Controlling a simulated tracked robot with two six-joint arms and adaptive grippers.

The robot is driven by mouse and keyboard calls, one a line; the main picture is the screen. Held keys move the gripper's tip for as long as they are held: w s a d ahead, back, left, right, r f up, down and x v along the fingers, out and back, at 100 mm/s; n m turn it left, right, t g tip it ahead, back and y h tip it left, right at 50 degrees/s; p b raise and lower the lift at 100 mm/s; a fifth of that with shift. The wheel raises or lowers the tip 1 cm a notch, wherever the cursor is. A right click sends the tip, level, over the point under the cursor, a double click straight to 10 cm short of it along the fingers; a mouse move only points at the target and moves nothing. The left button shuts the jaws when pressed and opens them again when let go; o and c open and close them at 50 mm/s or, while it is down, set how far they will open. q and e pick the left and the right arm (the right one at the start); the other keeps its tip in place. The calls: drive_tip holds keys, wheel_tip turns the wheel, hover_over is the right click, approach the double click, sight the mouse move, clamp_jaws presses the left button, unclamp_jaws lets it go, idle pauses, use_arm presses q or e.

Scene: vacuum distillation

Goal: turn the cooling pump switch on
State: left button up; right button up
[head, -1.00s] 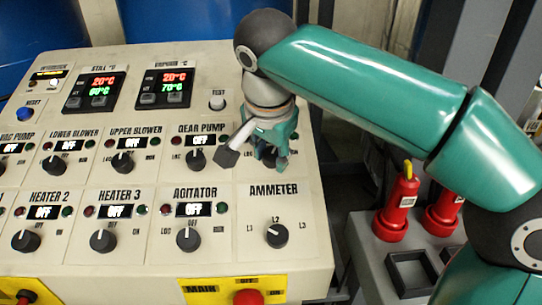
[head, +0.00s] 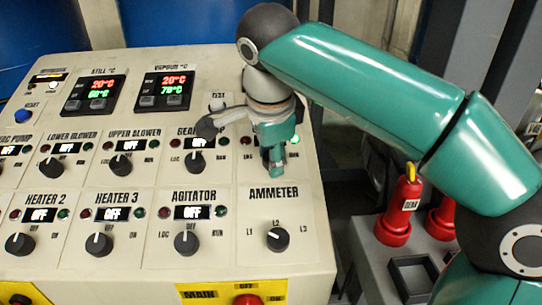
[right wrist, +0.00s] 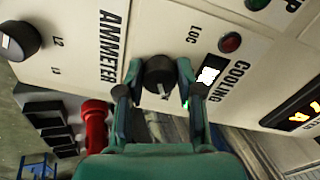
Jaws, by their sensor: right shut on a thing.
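The cooling pump switch is a black round knob (right wrist: 160,74) on the cream panel. In the right wrist view it sits between the two fingers of my right gripper (right wrist: 161,84), which is shut on it. The knob's white mark points away from the LOC label (right wrist: 193,35). The COOLING label (right wrist: 231,80) and a bright white display (right wrist: 211,70) are beside it; the display's text cannot be read. In the head view my right gripper (head: 275,168) hides the knob. A green lamp (head: 295,139) shows bright just right of it. My left gripper is not in view.
The gear pump knob (head: 196,162) is close left of my right gripper, and the ammeter knob (head: 277,239) is below it. Red devices (head: 401,212) stand on a grey stand right of the panel. A red button (head: 247,300) is at the panel's bottom.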

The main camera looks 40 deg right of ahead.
idle(0.3)
drive_tip(key=o, duration=1.2)
drive_tip(key=shift+c, duration=0.2)
drive_tip(key=shift+r, duration=0.1)
drive_tip(key=v, duration=0.7)
drive_tip(key=shift+a, duration=0.1)
